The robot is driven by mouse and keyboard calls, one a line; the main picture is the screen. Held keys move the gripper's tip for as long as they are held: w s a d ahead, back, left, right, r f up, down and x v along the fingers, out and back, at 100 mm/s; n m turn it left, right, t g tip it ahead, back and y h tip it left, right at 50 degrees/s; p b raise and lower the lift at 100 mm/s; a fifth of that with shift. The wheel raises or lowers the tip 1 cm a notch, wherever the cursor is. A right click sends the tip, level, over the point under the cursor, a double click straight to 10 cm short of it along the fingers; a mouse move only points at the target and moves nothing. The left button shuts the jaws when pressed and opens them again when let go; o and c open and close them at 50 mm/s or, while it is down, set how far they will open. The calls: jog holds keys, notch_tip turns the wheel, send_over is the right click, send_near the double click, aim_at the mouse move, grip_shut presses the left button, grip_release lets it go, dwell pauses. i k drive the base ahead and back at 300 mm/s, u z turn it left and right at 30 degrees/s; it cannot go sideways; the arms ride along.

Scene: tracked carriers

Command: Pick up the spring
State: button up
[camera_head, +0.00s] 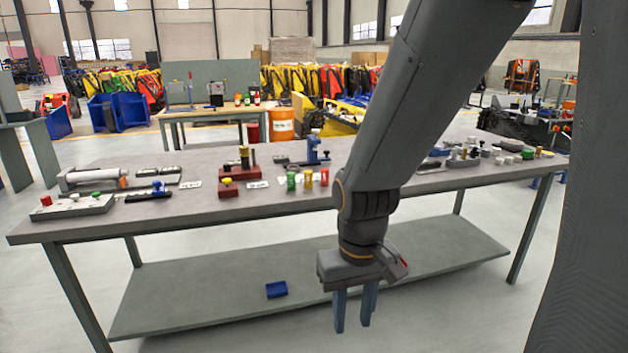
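I cannot surely make out a spring. Small parts lie on the grey workbench (220,207), too small to tell apart well. A dark and brass upright piece (244,157) stands on a red block (238,172) near the middle. Green, yellow and red small cylinders (308,179) stand to its right. My gripper (353,324) points down in front of the bench, below the top's height in the picture. Its two blue-grey fingers are apart with nothing seen between them. My arm hides part of the bench top right of centre.
A white cylinder device (92,178) and a grey plate with coloured knobs (72,206) are at the bench's left. A blue fixture (315,150) stands at the back. Several small parts crowd the right end. A blue block (276,290) lies on the lower shelf (190,301).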

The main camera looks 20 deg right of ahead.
aim_at(307, 186)
jog(key=k, duration=0.65)
jog(key=z, duration=0.6)
jog(key=i, duration=1.35)
jog(key=u, duration=0.85)
jog(key=i, duration=1.15)
jog(key=u, duration=0.3)
